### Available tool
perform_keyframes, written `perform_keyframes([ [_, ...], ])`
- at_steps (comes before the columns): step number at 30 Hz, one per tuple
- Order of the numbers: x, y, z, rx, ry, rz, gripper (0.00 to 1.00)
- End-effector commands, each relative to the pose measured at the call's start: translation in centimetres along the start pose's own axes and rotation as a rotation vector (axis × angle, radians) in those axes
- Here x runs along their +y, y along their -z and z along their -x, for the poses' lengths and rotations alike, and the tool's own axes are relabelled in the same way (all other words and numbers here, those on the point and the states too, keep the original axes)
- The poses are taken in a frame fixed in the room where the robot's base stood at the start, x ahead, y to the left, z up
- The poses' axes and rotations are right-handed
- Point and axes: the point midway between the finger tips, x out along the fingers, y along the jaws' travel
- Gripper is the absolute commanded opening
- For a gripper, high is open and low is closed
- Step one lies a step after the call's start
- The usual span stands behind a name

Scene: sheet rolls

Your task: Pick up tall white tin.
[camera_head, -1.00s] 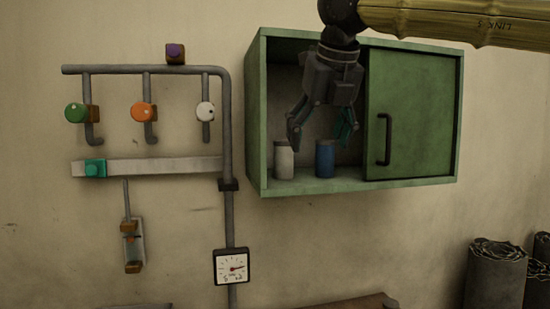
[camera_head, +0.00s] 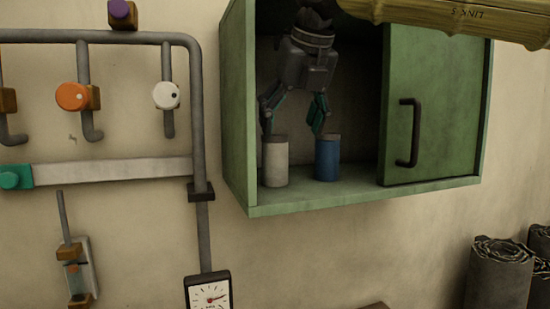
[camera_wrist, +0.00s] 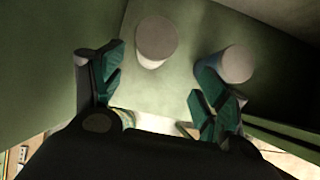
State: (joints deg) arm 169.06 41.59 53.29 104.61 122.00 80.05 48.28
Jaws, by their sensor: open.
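The white tin (camera_head: 275,163) stands upright on the floor of the open left part of the green cabinet (camera_head: 330,194). A blue tin (camera_head: 328,160) stands to its right, with a gap between them. My gripper (camera_head: 293,128) is open and empty, inside or at the mouth of the cabinet. In the head view its fingers overlap the tops of the tins, one finger over each. In the wrist view the white tin (camera_wrist: 157,45) lies beyond and between the spread fingers (camera_wrist: 157,98), and the blue tin (camera_wrist: 237,64) lies beyond the right finger. I see no clear contact.
The cabinet's left wall and its closed right door (camera_head: 435,110) with a dark handle (camera_head: 409,133) flank the opening. Pipes with an orange knob (camera_head: 74,97), a white knob (camera_head: 166,95) and a gauge (camera_head: 208,292) are on the wall. Dark rolls (camera_head: 500,275) stand at lower right.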

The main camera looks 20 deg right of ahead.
Motion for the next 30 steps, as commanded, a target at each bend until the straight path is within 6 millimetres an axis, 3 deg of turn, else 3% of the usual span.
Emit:
perform_keyframes([
  [7,1.1,-0.4,-3.4,0.003,-0.007,0.016,0.74],
  [17,1.1,-0.8,-5.2,0.002,-0.008,0.016,0.74],
  [30,1.0,-1.0,-9.4,0.002,-0.007,0.013,0.74],
])
